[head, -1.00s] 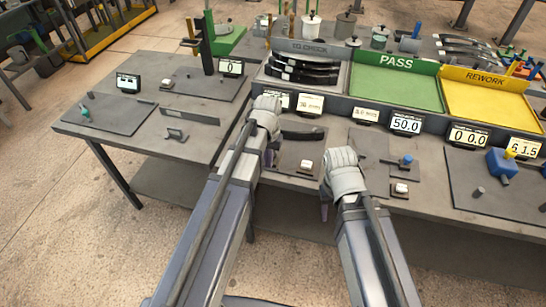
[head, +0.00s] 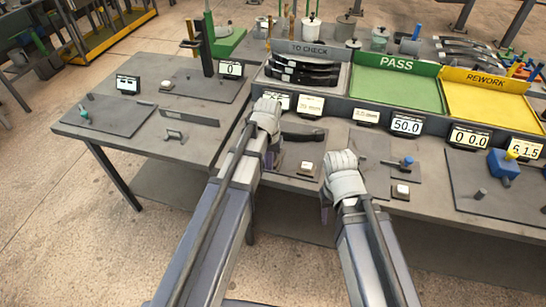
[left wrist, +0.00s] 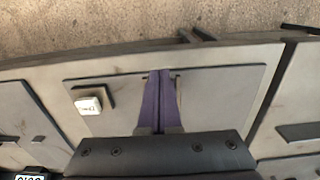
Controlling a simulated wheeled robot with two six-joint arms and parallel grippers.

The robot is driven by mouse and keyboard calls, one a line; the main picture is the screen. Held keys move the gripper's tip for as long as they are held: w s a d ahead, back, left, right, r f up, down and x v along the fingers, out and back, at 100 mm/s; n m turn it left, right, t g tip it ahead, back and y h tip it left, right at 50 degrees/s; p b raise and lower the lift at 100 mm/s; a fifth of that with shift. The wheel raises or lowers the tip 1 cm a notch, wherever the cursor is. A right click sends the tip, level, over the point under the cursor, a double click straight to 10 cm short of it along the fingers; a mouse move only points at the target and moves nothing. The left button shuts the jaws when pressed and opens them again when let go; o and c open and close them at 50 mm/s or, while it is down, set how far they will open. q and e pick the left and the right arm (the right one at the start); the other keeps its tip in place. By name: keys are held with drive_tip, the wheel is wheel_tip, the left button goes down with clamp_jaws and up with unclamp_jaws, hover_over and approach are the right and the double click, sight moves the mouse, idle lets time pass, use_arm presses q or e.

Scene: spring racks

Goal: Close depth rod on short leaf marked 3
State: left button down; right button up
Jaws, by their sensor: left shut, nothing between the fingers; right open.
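My left gripper (head: 270,162) is shut and empty. In the left wrist view its purple fingers (left wrist: 161,100) are pressed together above a flat grey plate (left wrist: 220,90), beside a white button (left wrist: 88,105). My right gripper (head: 325,205) is open near the bench's front edge; its fingers are mostly hidden by the hand. A dark curved leaf (head: 303,134) lies on the bench just right of my left gripper. Several dark leaves (head: 303,72) lie in the TO CHECK tray. I cannot make out a 3 on any leaf, nor pick out the depth rod for certain.
A green PASS tray (head: 395,88) and yellow REWORK tray (head: 485,103) stand at the back right. Displays line the bench, one reading 50.0 (head: 406,124). A plate with a blue knob (head: 407,161) and a blue block (head: 503,163) are to the right.

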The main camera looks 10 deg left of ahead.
use_arm(q)
drive_tip(key=shift+w, duration=0.3)
drive_tip(key=shift+w+d, duration=0.1)
drive_tip(key=shift+w, duration=2.35)
idle(0.3)
drive_tip(key=shift+r, duration=0.15)
drive_tip(key=shift+s+r+p, duration=0.15)
drive_tip(key=shift+r+p, duration=1.55)
drive_tip(key=shift+p, duration=0.1)
drive_tip(key=shift+s+r+p, duration=0.1)
drive_tip(key=shift+r+p, duration=1.6)
drive_tip(key=shift+p, duration=0.05)
